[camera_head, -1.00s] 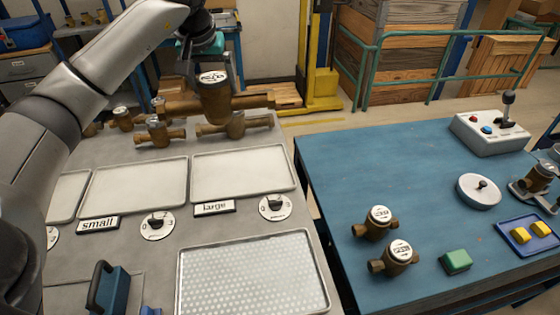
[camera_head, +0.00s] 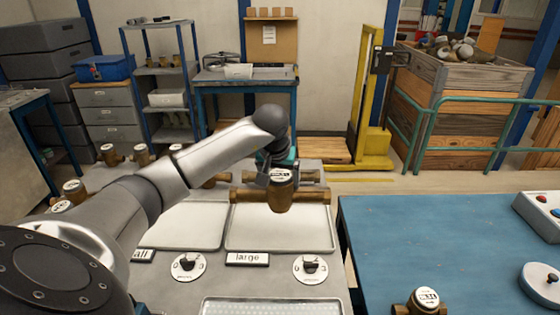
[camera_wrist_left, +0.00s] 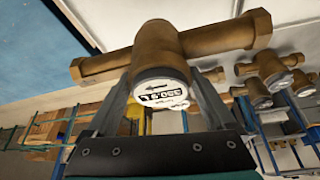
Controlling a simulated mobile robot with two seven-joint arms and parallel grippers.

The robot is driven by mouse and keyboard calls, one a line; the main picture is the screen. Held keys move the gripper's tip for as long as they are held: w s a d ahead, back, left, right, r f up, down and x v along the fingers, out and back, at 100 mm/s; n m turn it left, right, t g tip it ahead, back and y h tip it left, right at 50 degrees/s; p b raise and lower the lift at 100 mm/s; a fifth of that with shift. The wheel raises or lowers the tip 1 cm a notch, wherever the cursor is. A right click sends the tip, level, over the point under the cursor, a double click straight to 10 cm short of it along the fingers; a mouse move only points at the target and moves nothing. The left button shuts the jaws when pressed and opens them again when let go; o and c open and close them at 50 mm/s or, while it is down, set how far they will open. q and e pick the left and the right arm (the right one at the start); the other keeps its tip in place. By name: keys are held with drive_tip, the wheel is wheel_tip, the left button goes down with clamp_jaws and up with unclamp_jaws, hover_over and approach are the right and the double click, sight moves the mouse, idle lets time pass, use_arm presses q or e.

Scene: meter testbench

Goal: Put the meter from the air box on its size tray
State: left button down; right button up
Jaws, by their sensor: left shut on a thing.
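My left gripper (camera_head: 274,168) is shut on a brass meter (camera_head: 282,192) with a white dial and a long horizontal pipe body. In the head view the meter hangs level, in line with the back part of the tray behind the "large" label (camera_head: 247,258). That large tray (camera_head: 280,238) is pale and empty where it shows. The small tray (camera_head: 180,228) is left of it, partly hidden by my left arm. In the left wrist view the held meter (camera_wrist_left: 160,70) sits between the two fingers. My right gripper is not in view.
Several other brass meters stand behind and left of the trays, one of them at the left (camera_head: 75,188). Dials (camera_head: 310,268) and a perforated tray (camera_head: 272,307) lie in front. A blue table (camera_head: 440,240) with a meter (camera_head: 422,302) is at the right, past a gap.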

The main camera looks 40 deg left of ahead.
sight(280, 199)
use_arm(q)
drive_tip(key=shift+w+f, duration=0.15)
drive_tip(key=shift+f, duration=3.05)
drive_tip(key=shift+f, duration=0.15)
unclamp_jaws()
drive_tip(key=shift+s+f, duration=0.2)
drive_tip(key=shift+r, duration=0.2)
drive_tip(key=v, duration=1.2)
